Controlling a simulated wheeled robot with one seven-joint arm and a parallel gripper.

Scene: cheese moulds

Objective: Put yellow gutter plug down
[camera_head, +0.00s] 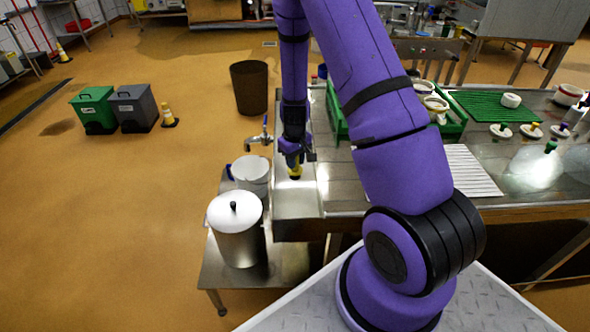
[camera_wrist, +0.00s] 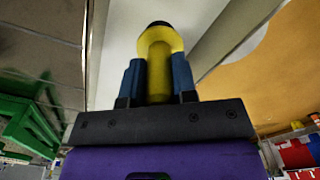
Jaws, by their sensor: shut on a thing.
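The yellow gutter plug (camera_wrist: 156,70) is between the two blue fingers of my gripper (camera_wrist: 158,80) in the wrist view. It has a dark tip at its far end. In the head view, my gripper (camera_head: 293,160) points down over the left end of the metal table, with the yellow plug (camera_head: 295,171) at its tip. Below it lies a pale metal gutter strip (camera_head: 297,203) along the table's left edge. I cannot tell whether the plug touches the surface.
A tap (camera_head: 258,138) and a white bucket (camera_head: 251,173) stand just left of my gripper. A lidded metal pot (camera_head: 236,228) stands on a low stand. A green crate (camera_head: 338,125) is to the right. Several plugs, including a green-topped one (camera_head: 550,147), stand at the far right.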

